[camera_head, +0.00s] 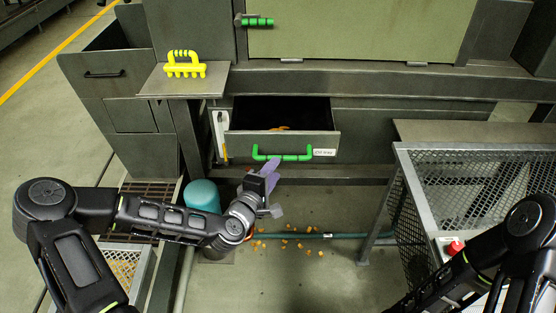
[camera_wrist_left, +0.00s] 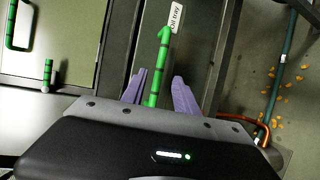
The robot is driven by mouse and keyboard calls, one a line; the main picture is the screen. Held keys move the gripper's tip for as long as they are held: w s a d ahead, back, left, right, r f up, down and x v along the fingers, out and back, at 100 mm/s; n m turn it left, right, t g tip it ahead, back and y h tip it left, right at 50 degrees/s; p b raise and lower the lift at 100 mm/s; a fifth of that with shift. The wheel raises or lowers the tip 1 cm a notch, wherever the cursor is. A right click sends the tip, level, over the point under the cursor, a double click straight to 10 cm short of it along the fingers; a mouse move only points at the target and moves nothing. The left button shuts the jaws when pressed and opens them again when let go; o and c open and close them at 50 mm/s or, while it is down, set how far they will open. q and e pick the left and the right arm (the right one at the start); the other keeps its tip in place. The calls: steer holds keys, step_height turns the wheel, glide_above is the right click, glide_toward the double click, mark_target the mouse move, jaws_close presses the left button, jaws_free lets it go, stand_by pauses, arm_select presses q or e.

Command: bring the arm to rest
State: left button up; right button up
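My left gripper (camera_head: 270,172) has purple fingers and is just below the left part of the green drawer handle (camera_head: 282,156). In the left wrist view the fingers (camera_wrist_left: 159,90) are spread, with part of the green handle (camera_wrist_left: 162,60) showing between them. I cannot tell whether they touch it. The drawer (camera_head: 330,142), labelled as the oil tray, stands pulled out, with a little orange material in its dark inside. My right arm (camera_head: 490,255) comes in at the lower right; its gripper is out of view.
A yellow brush-like tool (camera_head: 184,66) lies on a small grey shelf (camera_head: 160,82). A teal cylinder (camera_head: 202,195) stands beside my left forearm. A mesh-sided table (camera_head: 470,145) with a red knob (camera_head: 455,247) is at right. Orange scraps (camera_head: 290,243) litter the floor near a teal pipe (camera_head: 340,235).

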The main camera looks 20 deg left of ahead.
arm_select(q)
steer(key=shift+d, duration=0.1)
steer(key=s+d+f+m+g+h+p, duration=0.1)
steer(key=s+d+f+m+g+h, duration=0.2)
steer(key=s+f, duration=0.35)
steer(key=s+d+f+m+g, duration=0.4)
steer(key=s+d+f, duration=0.1)
steer(key=f, duration=0.3)
steer(key=s+d+f+m+g+p, duration=0.1)
steer(key=s+f+m+g, duration=0.2)
steer(key=s, duration=0.6)
steer(key=s+d+f+m+g+y+p, duration=0.1)
steer(key=s+f+m+g, duration=0.3)
steer(key=s, duration=0.6)
steer(key=shift+s+m+g+p, duration=0.3)
steer(key=shift+m+g+p, duration=0.1)
steer(key=shift+m+p, duration=0.25)
